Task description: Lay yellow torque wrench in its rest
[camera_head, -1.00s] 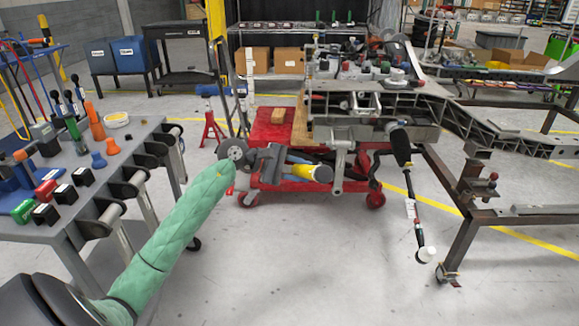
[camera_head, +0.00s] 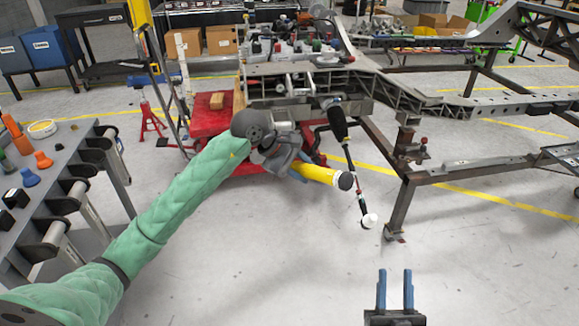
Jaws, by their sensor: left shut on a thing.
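The yellow torque wrench (camera_head: 318,174) shows a yellow grip with a dark end, tilted slightly down to the right. My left gripper (camera_head: 299,165) is shut on it, in front of the red cart and below the chassis fixture. The wrench's far part is hidden behind the gripper and wrist. My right gripper (camera_head: 395,290) is empty, its two blue fingers apart, above bare floor at the bottom right. I cannot pick out the rest for the wrench with certainty.
The grey chassis fixture (camera_head: 390,85) spans the upper right on dark legs. A black-handled tool (camera_head: 338,124) with a white tip hangs beside the wrench. The red cart (camera_head: 206,122) stands behind my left arm. A grey tool bench (camera_head: 75,165) is at left. The front floor is clear.

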